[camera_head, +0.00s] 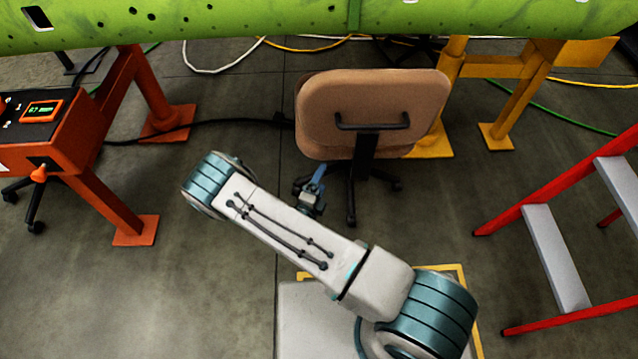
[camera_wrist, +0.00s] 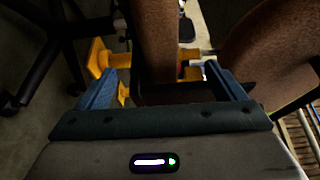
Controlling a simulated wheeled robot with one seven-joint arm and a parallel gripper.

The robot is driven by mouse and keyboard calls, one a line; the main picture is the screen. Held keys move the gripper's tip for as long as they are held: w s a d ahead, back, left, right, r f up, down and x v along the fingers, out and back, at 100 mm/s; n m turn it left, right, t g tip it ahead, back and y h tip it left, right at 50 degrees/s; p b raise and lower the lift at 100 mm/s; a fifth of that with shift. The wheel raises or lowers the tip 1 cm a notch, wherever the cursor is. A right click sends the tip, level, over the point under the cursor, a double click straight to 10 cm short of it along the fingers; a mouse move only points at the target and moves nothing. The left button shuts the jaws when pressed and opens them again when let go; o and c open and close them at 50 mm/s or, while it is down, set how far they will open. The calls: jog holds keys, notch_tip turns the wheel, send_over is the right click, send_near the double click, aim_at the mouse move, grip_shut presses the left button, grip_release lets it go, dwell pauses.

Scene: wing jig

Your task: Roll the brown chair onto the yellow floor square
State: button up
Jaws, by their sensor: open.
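The brown chair (camera_head: 372,100) stands upright on its black wheeled base, below the green wing, with its backrest and black handle bar (camera_head: 372,124) facing me. My gripper (camera_head: 318,176) is just left of the chair's post, below the backrest. In the wrist view my gripper's (camera_wrist: 160,70) blue fingers are apart, and a dark bar crosses between them; I cannot tell whether they touch it. A yellow floor outline (camera_head: 462,272) shows at the bottom, mostly hidden by my arm.
An orange stand (camera_head: 150,100) with a control box (camera_head: 40,115) is at left. A yellow stand (camera_head: 505,90) is behind right. A red stepladder (camera_head: 545,270) stands at right. Cables (camera_head: 210,122) cross the floor behind. Grey floor left of my arm is clear.

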aim_at(332, 157)
jog(key=shift+a+f, duration=0.15)
jog(key=shift+a, duration=0.05)
jog(key=b+x, duration=0.3)
jog(key=x, duration=1)
jog(key=shift+w+d, duration=0.15)
jog(key=shift+w, duration=0.25)
grip_shut()
